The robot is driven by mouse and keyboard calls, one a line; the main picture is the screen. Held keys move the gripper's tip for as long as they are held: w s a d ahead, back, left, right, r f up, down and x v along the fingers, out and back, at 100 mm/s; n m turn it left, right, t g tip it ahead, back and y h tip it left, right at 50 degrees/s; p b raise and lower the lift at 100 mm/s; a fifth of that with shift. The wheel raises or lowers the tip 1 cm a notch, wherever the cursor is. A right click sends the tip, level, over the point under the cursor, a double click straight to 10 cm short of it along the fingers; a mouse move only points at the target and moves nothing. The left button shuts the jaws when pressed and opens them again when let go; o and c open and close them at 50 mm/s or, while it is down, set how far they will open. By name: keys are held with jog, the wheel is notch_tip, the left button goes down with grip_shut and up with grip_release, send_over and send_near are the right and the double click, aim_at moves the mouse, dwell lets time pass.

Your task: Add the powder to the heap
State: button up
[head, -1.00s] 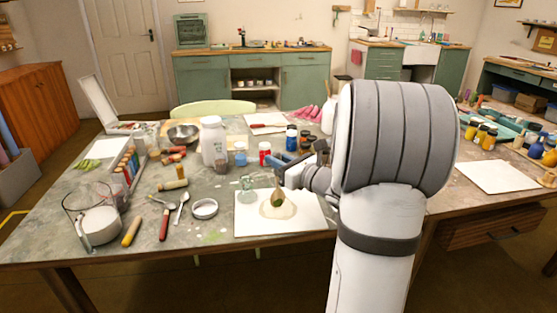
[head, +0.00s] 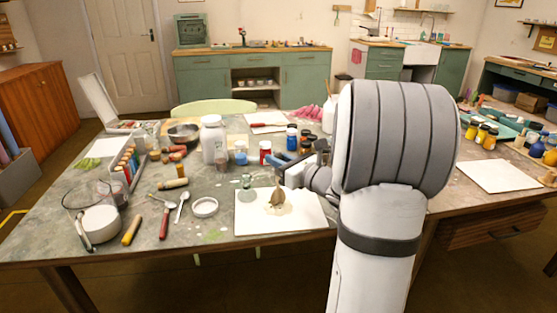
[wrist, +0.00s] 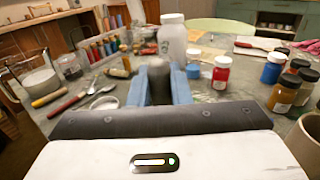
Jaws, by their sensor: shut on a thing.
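My gripper (wrist: 159,94) has blue fingers, shut on a dark grey rounded thing (wrist: 158,72) in the wrist view; I cannot tell its full shape. In the head view my gripper (head: 282,161) is just above and behind the white sheet (head: 252,217), partly hidden by my arm. A pale cream heap (head: 281,210) lies on the sheet. A grey-brown pointed shape (head: 277,196) stands over the heap; it may be part of a held scoop. I cannot tell if it touches the heap. No separate powder shows clearly.
A small glass piece (head: 246,182) stands at the sheet's back left edge. A white bottle (head: 213,140), a red jar (head: 265,153) and blue jars (head: 292,138) stand behind. A white lid (head: 204,207), spoon (head: 182,206) and glass beaker (head: 98,220) are to the left.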

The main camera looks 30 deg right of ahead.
dwell(0.5)
jog(key=shift+r+p, duration=2.55)
jog(key=shift+r, duration=0.95)
jog(key=shift+f, duration=0.1)
